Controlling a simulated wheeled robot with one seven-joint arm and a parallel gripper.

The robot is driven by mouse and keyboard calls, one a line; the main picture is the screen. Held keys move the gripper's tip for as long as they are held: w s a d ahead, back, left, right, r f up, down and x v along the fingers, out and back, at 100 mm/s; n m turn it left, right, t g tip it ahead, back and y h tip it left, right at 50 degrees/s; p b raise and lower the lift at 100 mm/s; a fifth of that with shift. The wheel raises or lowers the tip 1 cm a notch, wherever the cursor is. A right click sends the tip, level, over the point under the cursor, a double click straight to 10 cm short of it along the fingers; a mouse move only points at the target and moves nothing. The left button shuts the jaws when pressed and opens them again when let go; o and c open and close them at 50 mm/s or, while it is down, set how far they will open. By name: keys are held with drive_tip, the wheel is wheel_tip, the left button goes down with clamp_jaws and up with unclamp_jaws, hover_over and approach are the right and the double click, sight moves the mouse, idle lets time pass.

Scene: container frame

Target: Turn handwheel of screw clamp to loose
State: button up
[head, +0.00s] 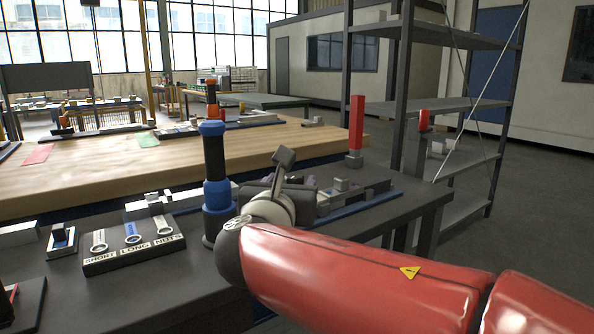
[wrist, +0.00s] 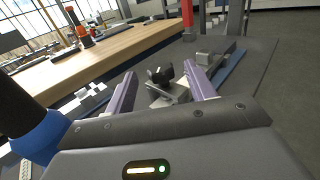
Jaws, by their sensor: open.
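The screw clamp (wrist: 167,95) is a small grey block on the dark bench, with a black lobed handwheel (wrist: 160,74) on top. In the wrist view the handwheel shows between the two pale purple fingers of my gripper (wrist: 160,70). The fingers are spread, with a visible gap on each side of the handwheel, and hold nothing. I cannot tell how far the fingertips are above or short of the handwheel. In the head view my red arm and wrist cover this spot, so the handwheel cannot be made out there.
A black and blue post (head: 214,165) stands close left of my wrist. A labelled rack (head: 130,255) with several rings lies left of it. A red upright block (head: 356,128) stands behind.

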sight(295, 176)
drive_tip(key=w, duration=0.2)
drive_tip(key=w+d, duration=0.1)
drive_tip(key=w, duration=0.2)
drive_tip(key=shift+w, duration=0.3)
drive_tip(key=c, duration=1)
drive_tip(key=n+y+b, duration=0.1)
drive_tip(key=y+b, duration=0.2)
drive_tip(key=shift+f+n, duration=0.3)
drive_tip(key=shift+n, duration=0.1)
drive_tip(key=shift+a+n+y+b, duration=0.1)
drive_tip(key=shift+n+y+b, duration=0.7)
drive_tip(key=shift+y+b, duration=0.25)
drive_tip(key=shift+a+r+n+y+b, duration=0.25)
drive_tip(key=shift+n+y+b, duration=0.3)
drive_tip(key=shift+y, duration=0.5)
drive_tip(key=shift+r, duration=0.1)
drive_tip(key=o, duration=1)
